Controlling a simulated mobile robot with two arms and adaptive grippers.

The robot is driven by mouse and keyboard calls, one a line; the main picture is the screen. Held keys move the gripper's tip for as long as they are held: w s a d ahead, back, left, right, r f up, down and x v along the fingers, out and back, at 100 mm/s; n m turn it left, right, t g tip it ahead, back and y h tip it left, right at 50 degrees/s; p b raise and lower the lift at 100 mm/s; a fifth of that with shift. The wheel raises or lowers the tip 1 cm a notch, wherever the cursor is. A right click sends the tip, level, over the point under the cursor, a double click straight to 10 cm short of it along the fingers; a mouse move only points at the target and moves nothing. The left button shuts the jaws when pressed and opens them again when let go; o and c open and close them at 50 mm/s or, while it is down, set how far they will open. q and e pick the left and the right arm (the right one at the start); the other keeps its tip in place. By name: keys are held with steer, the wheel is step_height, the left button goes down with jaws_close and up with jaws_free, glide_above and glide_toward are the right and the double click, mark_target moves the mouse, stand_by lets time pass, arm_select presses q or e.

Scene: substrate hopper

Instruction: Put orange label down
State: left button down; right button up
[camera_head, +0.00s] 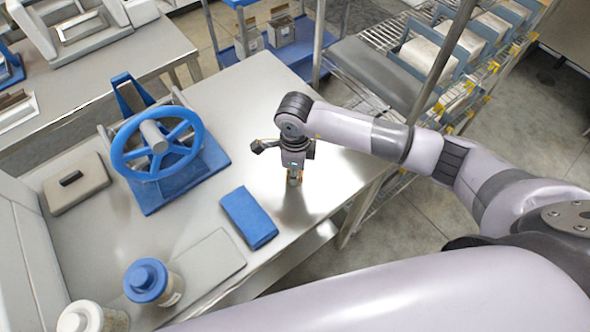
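My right gripper (294,178) comes in from the right and points down over the bright right part of the steel table (210,230). Its fingers look close together, around a small orange-tan piece (294,182), which appears to be the orange label. The piece is small and partly hidden by the fingers. I cannot tell whether it touches the tabletop. My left gripper is not in view.
A blue handwheel (128,172) on a blue base stands left of the gripper. A blue block (248,217) lies nearer, beside a grey plate (208,262). A blue-lidded jar (150,284) and white-lidded jar (85,318) stand at front left. A wire rack (385,45) stands behind.

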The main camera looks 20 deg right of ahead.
steer(key=shift+f, duration=0.15)
steer(key=o, duration=0.7)
steer(key=shift+o, duration=0.2)
steer(key=shift+r, duration=0.2)
step_height(320, 180, up, 12)
steer(key=b, duration=0.3)
steer(key=shift+b, duration=0.3)
